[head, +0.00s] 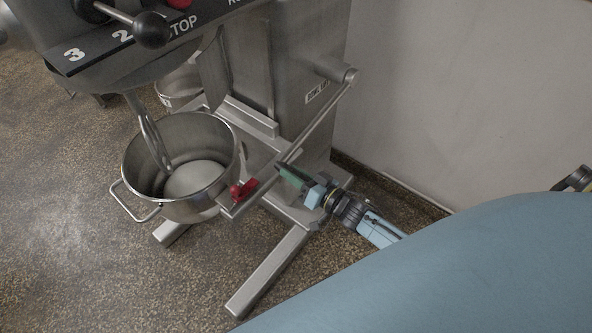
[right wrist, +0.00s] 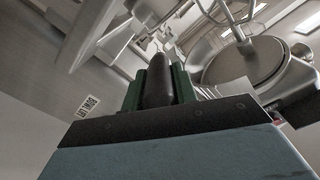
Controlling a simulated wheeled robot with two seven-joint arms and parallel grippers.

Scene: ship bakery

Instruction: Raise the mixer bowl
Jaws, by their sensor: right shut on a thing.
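The steel mixer bowl (head: 205,200) sits low in the mixer's bowl support in the head view, below the dough hook (head: 150,135), whose lower end is inside it. The bowl lift lever (head: 318,120) runs from a pivot on the column's side down toward the front. My right gripper (head: 289,176) is at the lever's lower end. In the right wrist view its green fingers are shut on the lever's dark grip (right wrist: 157,82), one on each side. The grip is mostly hidden in the head view. My left gripper is not in view.
The mixer column (head: 290,70) carries a bowl lift label. A red clamp (head: 243,190) is at the bowl's right side. The mixer's feet (head: 270,272) spread over the speckled floor. A pale wall (head: 440,90) stands at the right. My blue body part fills the lower right.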

